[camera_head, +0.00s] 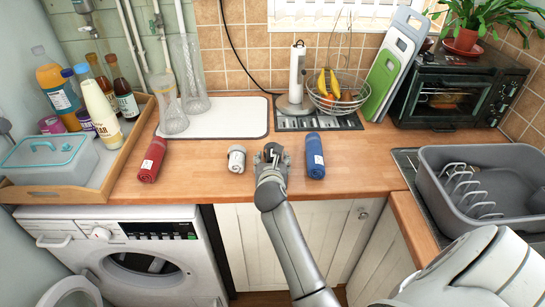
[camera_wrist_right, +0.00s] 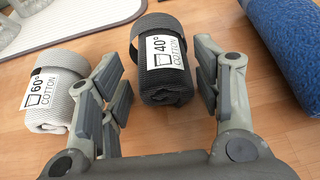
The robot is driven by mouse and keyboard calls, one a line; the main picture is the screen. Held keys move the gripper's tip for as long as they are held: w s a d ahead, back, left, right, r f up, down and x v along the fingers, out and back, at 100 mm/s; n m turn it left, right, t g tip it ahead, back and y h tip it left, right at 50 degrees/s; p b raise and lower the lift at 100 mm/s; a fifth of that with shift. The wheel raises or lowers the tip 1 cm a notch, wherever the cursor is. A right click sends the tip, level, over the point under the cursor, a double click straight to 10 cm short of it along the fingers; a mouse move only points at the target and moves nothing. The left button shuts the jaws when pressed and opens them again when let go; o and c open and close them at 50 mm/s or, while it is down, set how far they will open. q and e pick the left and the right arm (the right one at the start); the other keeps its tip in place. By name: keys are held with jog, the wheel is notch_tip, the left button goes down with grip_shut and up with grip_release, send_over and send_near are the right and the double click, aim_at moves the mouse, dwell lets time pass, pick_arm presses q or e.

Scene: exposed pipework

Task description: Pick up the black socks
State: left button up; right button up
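The black socks (camera_wrist_right: 165,88) are a dark ribbed roll with a white "40° COTTON" label, lying on the wooden counter in the right wrist view. My right gripper (camera_head: 271,153) is open, with one finger to each side of the roll in the wrist view. Gaps show between the fingers and the roll, so it is not gripped. In the head view the gripper mostly hides the black roll. My left gripper is not in view.
A light grey "60°" roll (camera_head: 236,159) lies just left of my gripper and a blue roll (camera_head: 315,156) just right. A red roll (camera_head: 152,160) lies farther left. Behind are a white mat (camera_head: 229,117) and a wire fruit basket (camera_head: 338,92). A grey dish rack (camera_head: 490,185) stands right.

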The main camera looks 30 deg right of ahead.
jog(key=c, duration=0.6)
